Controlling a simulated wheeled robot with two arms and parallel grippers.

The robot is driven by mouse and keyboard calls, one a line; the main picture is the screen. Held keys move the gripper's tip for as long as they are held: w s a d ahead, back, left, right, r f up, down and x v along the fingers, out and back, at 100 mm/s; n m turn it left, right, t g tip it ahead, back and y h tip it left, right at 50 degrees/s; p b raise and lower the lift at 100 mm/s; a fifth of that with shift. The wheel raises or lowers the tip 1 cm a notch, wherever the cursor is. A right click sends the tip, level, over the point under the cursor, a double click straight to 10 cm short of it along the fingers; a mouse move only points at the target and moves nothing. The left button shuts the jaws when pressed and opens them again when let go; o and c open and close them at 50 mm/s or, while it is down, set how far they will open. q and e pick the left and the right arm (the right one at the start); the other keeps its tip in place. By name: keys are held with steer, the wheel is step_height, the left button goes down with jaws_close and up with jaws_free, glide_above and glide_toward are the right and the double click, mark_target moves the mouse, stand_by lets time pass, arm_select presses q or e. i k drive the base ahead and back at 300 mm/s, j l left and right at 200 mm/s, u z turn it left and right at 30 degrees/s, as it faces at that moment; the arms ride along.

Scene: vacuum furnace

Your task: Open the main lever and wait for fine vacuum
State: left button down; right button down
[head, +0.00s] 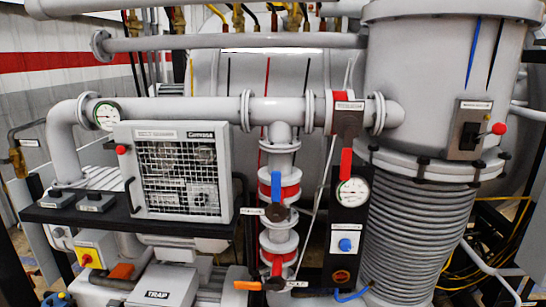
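The levers carry labels too small to read, so I cannot tell which is the main lever. A red-handled lever (346,163) hangs down from a dark block under the horizontal grey pipe. A lever with a red ball knob (498,128) points right from a plate on the large grey cylinder (420,75). A blue-handled valve (276,185) stands upright on the vertical pipe. An orange handle (247,285) lies level below it. A round gauge (352,192) sits on a black panel; another gauge (105,115) is on the left pipe. Their readings are unclear. Neither gripper is in view.
A caged pump unit (185,170) with a mesh front stands on a black shelf (60,213) at left. A blue button (345,244) is on the black panel. A ribbed grey column (415,240) fills the lower right. Yellow cables hang at the far right.

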mark_target(499, 129)
steer(key=z, duration=1.25)
